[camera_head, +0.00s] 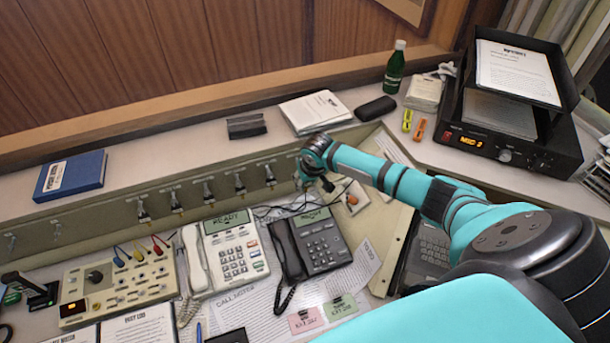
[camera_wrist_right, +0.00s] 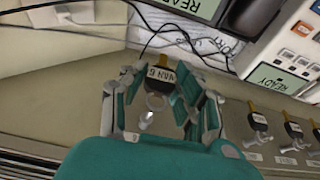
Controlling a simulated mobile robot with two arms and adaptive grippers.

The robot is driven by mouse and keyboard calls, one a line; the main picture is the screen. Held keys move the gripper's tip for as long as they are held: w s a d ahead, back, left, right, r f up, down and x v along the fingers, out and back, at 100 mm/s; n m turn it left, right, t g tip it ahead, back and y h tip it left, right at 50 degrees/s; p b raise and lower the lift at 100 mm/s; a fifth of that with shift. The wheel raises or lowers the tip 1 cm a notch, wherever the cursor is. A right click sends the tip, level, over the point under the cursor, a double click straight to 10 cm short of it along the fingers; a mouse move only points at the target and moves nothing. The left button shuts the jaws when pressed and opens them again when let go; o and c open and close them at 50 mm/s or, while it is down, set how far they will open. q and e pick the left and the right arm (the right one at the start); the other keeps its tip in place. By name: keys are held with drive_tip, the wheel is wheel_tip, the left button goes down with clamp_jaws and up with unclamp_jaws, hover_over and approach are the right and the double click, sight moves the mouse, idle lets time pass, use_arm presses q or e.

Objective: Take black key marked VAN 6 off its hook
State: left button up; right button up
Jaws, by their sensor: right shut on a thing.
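The black key marked VAN 6 (camera_wrist_right: 159,78) sits between the fingers of my right gripper (camera_wrist_right: 162,92) in the wrist view. Its label faces the camera, and a metal ring or hook shows just below it. I cannot tell whether the key still touches its hook. In the head view my right gripper (camera_head: 314,172) is at the right end of the hook row on the sloped console panel, and it hides the key there. My left gripper is not in view.
Other keys hang left of the gripper, the nearest one (camera_head: 270,175) close by. A dark desk phone (camera_head: 318,245) and a white phone (camera_head: 232,250) stand below. Notebooks (camera_head: 315,110) and a green bottle (camera_head: 395,70) are on the ledge above.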

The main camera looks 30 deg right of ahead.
drive_tip(key=s+p, duration=0.1)
drive_tip(key=s+r+p, duration=0.1)
drive_tip(key=s+p, duration=0.1)
drive_tip(key=shift+a+r, duration=0.15)
drive_tip(key=shift+a, duration=0.25)
